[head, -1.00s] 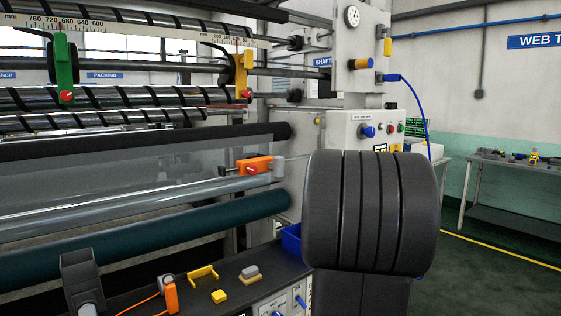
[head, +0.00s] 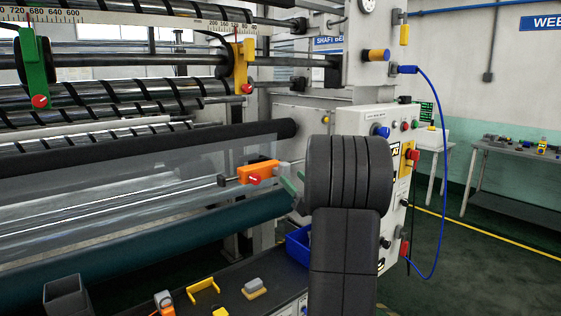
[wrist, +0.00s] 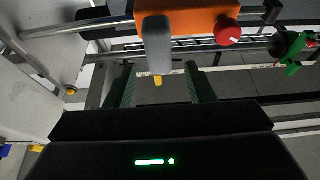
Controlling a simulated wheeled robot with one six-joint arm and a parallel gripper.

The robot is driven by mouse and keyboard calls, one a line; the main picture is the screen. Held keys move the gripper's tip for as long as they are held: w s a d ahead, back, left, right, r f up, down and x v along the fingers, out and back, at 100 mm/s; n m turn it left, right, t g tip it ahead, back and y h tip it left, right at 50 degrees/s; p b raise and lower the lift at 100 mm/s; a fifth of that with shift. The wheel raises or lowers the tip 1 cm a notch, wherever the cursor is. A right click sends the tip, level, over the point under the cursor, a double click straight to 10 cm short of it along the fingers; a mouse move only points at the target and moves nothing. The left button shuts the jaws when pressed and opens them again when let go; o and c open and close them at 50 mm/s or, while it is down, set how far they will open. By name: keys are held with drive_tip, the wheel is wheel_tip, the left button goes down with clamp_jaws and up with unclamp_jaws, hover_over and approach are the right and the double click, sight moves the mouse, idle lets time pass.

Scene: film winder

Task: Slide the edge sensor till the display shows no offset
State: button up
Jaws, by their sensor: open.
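The edge sensor (head: 258,172) is an orange block with a red knob on a rail at the right end of the clear film. A grey tab (head: 284,169) sticks out at its right end. My gripper (head: 292,188) is just right of and below this tab, partly hidden by my own arm. The orange body (wrist: 190,24) is above. No offset reading is legible; my arm hides part of the cabinet face.
A control cabinet (head: 366,121) with knobs and buttons stands right of the sensor. A blue bin (head: 298,245) sits below my gripper. A yellow bracket (head: 203,290) and small blocks lie on the dark ledge. A green slitter holder (head: 33,70) and a yellow one (head: 243,65) hang above.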

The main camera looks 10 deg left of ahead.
sight(281, 165)
drive_tip(key=p+x, duration=0.1)
drive_tip(key=x, duration=0.6)
drive_tip(key=shift+w+a+r+p, duration=0.15)
drive_tip(key=shift+a+r+p, duration=0.05)
drive_tip(key=shift+p, duration=0.2)
